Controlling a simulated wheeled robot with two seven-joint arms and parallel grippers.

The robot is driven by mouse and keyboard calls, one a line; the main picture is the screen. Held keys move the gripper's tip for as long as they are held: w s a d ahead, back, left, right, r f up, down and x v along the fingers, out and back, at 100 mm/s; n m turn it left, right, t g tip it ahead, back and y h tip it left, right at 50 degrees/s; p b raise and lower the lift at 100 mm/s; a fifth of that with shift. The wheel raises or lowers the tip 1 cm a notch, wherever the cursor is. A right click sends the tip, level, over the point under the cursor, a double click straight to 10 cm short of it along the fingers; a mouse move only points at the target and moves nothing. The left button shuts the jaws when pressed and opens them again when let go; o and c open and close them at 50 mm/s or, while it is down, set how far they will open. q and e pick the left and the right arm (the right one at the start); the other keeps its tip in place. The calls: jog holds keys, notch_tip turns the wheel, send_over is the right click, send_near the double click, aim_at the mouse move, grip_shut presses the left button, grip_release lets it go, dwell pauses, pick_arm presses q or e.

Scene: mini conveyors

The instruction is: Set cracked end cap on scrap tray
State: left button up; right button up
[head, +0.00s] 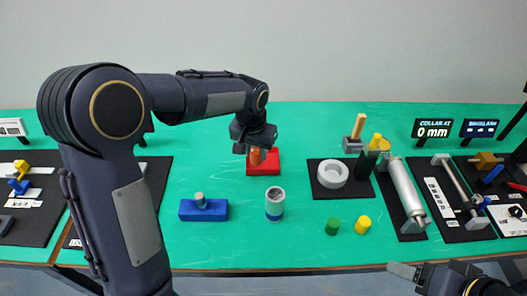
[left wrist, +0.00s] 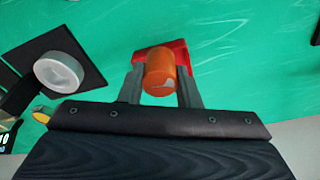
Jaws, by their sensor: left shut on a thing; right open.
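The cracked end cap, an orange cylinder (head: 256,156) with a pale curved mark on its end, is between the fingers of my left gripper (head: 254,148). The left wrist view shows the gripper (left wrist: 160,85) shut on the end cap (left wrist: 160,76). The red scrap tray (head: 270,168) lies on the green table, directly below and behind the cap; it also shows in the left wrist view (left wrist: 147,53). I cannot tell whether the cap touches the tray. My right gripper (head: 408,272) is partly in view at the bottom right, open and apart from the objects.
A blue block (head: 204,213) with a grey peg and a grey-blue cylinder (head: 274,203) stand in front of the tray. A white ring (head: 332,174) lies on a black mat to the right. The table left of the tray is clear.

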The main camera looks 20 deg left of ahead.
pick_arm(q)
jog(key=w+f, duration=0.2)
jog(key=w+f+p, duration=0.1)
jog(key=w+f, duration=0.1)
jog(key=w, duration=0.1)
jog(key=w+f, duration=0.2)
jog(key=shift+w+a+f+p, duration=0.15)
jog(key=shift+w+a+p, duration=0.1)
jog(key=shift+w+p, duration=0.15)
jog(key=shift+w+f, duration=0.5)
jog(key=shift+f, duration=0.2)
notch_tip(320, 180, down, 3)
jog(key=shift+p, duration=0.35)
jog(key=shift+f+b, duration=0.25)
jog(key=shift+b, duration=0.05)
jog(key=o, duration=0.9)
jog(key=shift+r, duration=0.1)
jog(key=shift+o, duration=0.3)
